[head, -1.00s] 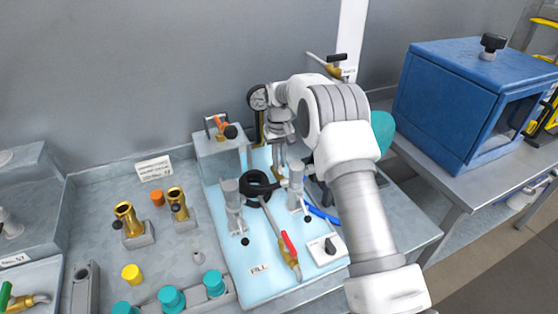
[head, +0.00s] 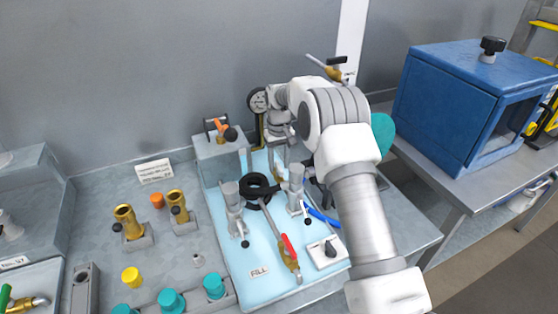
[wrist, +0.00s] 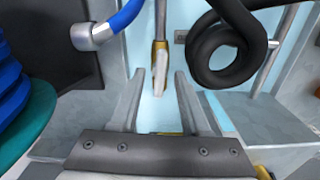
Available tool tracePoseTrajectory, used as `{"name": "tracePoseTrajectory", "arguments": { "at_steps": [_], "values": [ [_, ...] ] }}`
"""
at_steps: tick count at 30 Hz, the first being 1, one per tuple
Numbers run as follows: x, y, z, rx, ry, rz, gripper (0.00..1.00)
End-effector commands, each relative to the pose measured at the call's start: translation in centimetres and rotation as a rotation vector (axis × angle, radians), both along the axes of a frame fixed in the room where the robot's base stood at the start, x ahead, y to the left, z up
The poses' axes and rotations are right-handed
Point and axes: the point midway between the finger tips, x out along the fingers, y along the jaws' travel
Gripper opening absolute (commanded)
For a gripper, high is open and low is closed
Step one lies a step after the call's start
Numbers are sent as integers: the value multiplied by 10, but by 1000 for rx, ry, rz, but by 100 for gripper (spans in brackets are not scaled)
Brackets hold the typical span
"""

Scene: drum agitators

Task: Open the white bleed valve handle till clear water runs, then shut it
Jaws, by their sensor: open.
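The white valve handle (wrist: 159,84) shows in the wrist view below a brass fitting on a grey vertical pipe. It hangs in the gap between the two fingers of my gripper (wrist: 160,88), with visible space on both sides. My gripper is open and holds nothing. In the head view my gripper (head: 279,156) points down over the back of the pale blue tray, partly hidden by my own arm. The white handle cannot be made out clearly there. No running water can be seen.
A black coiled hose (wrist: 226,48) is close to the right finger, and a blue hose (wrist: 122,18) is at upper left. On the pale blue tray (head: 235,285) is a red-handled valve (head: 288,248). A pressure gauge (head: 257,100) stands behind. A blue cabinet (head: 470,105) is at right.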

Motion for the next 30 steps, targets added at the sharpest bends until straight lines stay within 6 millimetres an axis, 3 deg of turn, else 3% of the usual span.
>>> {"name": "tracePoseTrajectory", "arguments": {
  "at_steps": [4, 8, 21, 30],
  "values": [
    [0, 0, 9, 0, -1, 0, 46],
    [0, 0, 30, 1, -3, 0, 46],
    [1, 0, 137, 1, -4, 0, 46],
    [0, 0, 172, 0, 0, 0, 46]
  ]
}}
